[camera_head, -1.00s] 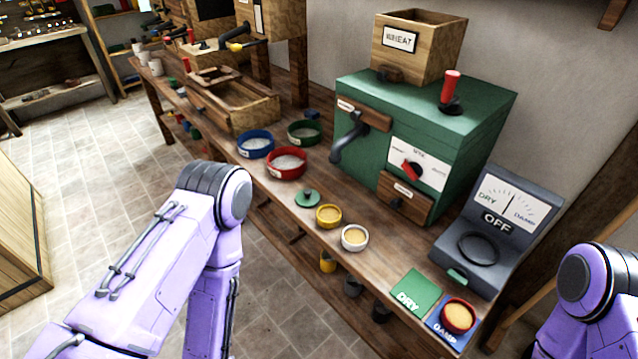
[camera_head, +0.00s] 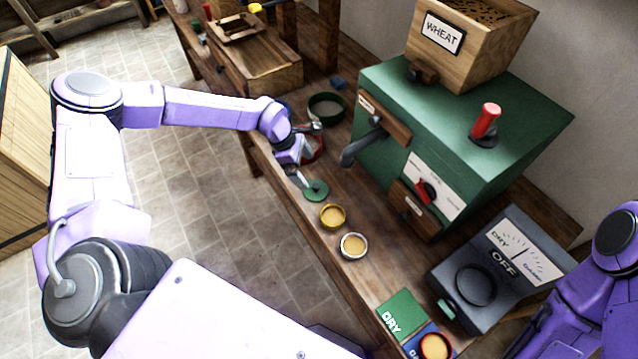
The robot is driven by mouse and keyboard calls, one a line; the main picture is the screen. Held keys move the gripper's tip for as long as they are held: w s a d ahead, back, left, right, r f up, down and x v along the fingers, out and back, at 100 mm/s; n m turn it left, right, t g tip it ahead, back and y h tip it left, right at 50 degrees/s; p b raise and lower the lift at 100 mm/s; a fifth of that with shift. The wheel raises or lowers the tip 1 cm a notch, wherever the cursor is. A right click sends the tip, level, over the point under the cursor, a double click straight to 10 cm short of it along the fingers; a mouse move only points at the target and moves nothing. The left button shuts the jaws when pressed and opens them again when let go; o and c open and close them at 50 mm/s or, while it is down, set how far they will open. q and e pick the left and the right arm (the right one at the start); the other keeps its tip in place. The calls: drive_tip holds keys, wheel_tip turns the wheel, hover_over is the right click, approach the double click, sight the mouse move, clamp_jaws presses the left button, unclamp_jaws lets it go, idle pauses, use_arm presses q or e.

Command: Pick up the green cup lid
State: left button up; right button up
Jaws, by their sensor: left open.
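The green cup lid (camera_head: 317,192) is a small round disc with a knob, lying on the wooden bench near its front edge. My left gripper (camera_head: 305,180) is open and empty, just behind and partly over the lid's upper left side. Whether a fingertip touches the lid is too small to tell. My right arm shows at the right edge, but its gripper is out of view.
A yellow cup (camera_head: 333,216) and a white cup (camera_head: 353,246) stand close in front of the lid. A red-rimmed bowl is partly hidden behind my left gripper; a green-rimmed bowl (camera_head: 327,108) stands behind. The green mill (camera_head: 455,130) rises to the right.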

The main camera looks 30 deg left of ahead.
sight(314, 185)
use_arm(q)
drive_tip(key=f, duration=0.1)
drive_tip(key=f+b, duration=0.1)
drive_tip(key=d+f, duration=0.1)
drive_tip(key=shift+s+d+b, duration=0.1)
drive_tip(key=shift+s+b, duration=0.2)
drive_tip(key=shift+s, duration=0.05)
drive_tip(key=x, duration=0.2)
drive_tip(key=b+x, duration=0.1)
drive_tip(key=x, duration=0.1)
drive_tip(key=a+b+x, duration=0.1)
drive_tip(key=x, duration=0.1)
drive_tip(key=shift+w+f, duration=0.15)
drive_tip(key=shift+w, duration=0.25)
drive_tip(key=shift+s+d+r, duration=0.15)
drive_tip(key=shift+s+r, duration=0.05)
drive_tip(key=shift+r, duration=0.05)
drive_tip(key=c, duration=0.9)
use_arm(e)
drive_tip(key=f, duration=0.4)
drive_tip(key=shift+s+f, duration=0.3)
drive_tip(key=shift+s, duration=0.05)
